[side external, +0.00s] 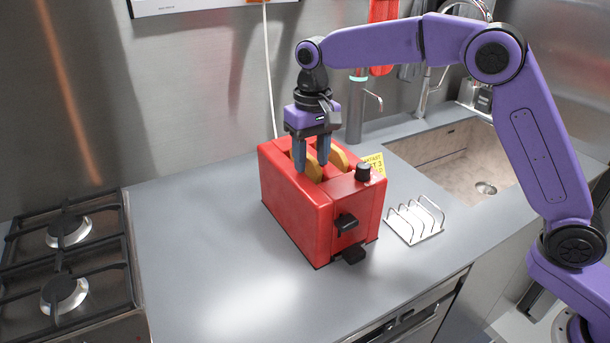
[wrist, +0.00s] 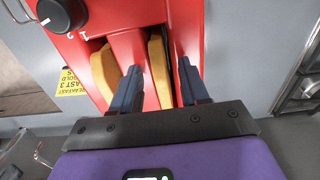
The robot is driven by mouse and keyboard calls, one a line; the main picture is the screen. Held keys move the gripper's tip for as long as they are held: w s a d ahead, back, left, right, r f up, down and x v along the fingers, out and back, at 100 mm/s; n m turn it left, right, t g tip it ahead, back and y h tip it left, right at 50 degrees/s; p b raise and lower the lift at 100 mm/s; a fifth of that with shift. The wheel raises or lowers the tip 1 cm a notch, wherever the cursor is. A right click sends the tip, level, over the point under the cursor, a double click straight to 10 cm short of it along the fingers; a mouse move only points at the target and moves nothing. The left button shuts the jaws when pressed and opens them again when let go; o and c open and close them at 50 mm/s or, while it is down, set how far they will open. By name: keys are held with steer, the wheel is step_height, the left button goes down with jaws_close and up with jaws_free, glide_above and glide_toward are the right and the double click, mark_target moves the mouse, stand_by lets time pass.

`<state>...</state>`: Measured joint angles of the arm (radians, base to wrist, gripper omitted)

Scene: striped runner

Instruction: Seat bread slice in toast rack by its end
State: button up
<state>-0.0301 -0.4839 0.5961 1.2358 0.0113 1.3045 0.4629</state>
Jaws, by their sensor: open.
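Two browned bread slices stand in the slots of a red toaster (side external: 295,215). One slice (side external: 314,170) is in the left slot and the other (side external: 338,157) in the right slot; their lower parts are hidden. My gripper (side external: 312,165) is above the left slot, pointing down, with its blue fingers apart on either side of that slice. In the wrist view the same slice (wrist: 159,70) shows between the open fingertips (wrist: 160,75), and the other slice (wrist: 103,72) is left of them. The wire toast rack (side external: 415,222) stands empty on the counter, right of the toaster.
A black knob (side external: 363,172) and black levers (side external: 346,223) stick out from the toaster. A yellow card (side external: 374,163) is behind it. A gas hob (side external: 70,260) is at left, a sink (side external: 455,165) at back right. The counter (side external: 210,250) left of the toaster is clear.

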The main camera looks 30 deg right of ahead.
steer(key=shift+f, duration=0.1)
steer(key=shift+c, duration=0.3)
jaws_close()
